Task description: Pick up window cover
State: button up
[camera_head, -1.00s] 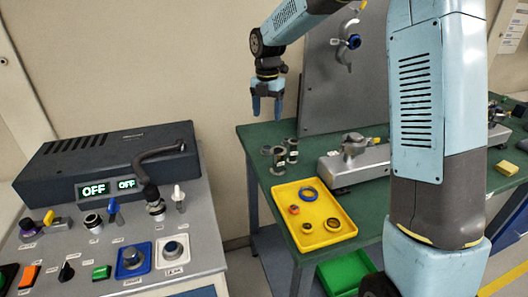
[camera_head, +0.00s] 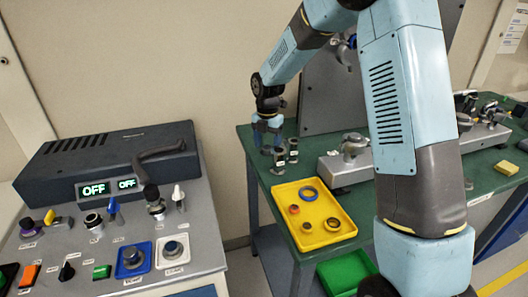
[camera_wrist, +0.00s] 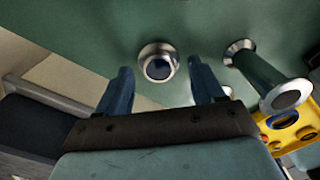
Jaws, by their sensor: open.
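My gripper (camera_head: 268,143) is open and points down over the left back part of the green table. In the wrist view its two blue fingers (camera_wrist: 159,68) are apart, with a short round metal piece with a dark centre (camera_wrist: 158,63) showing between and just past their tips. This piece may be the window cover; no label shows. The fingers do not visibly grip it. A taller dark cylinder with a metal end (camera_wrist: 284,95) stands to the right in that view. Small metal cylinders (camera_head: 280,158) stand below and right of my gripper in the head view.
A yellow tray (camera_head: 318,245) with several rings lies in front of the cylinders. A grey metal fixture (camera_head: 345,165) stands to the right, a grey upright plate (camera_head: 320,95) behind. A control console (camera_head: 120,165) stands left, with a gap before the table (camera_head: 258,170).

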jog(key=shift+f, duration=0.45)
jog(key=c, duration=0.9)
jog(key=shift+o, duration=0.2)
jog(key=shift+r, duration=0.1)
notch_tip(320, 180, up, 3)
jog(key=shift+f, duration=0.2)
jog(key=s+d+r, duration=0.3)
jog(key=s+r, duration=0.7)
jog(key=s, duration=0.3)
jog(key=shift+s+d, duration=0.15)
jog(key=shift+s, duration=0.2)
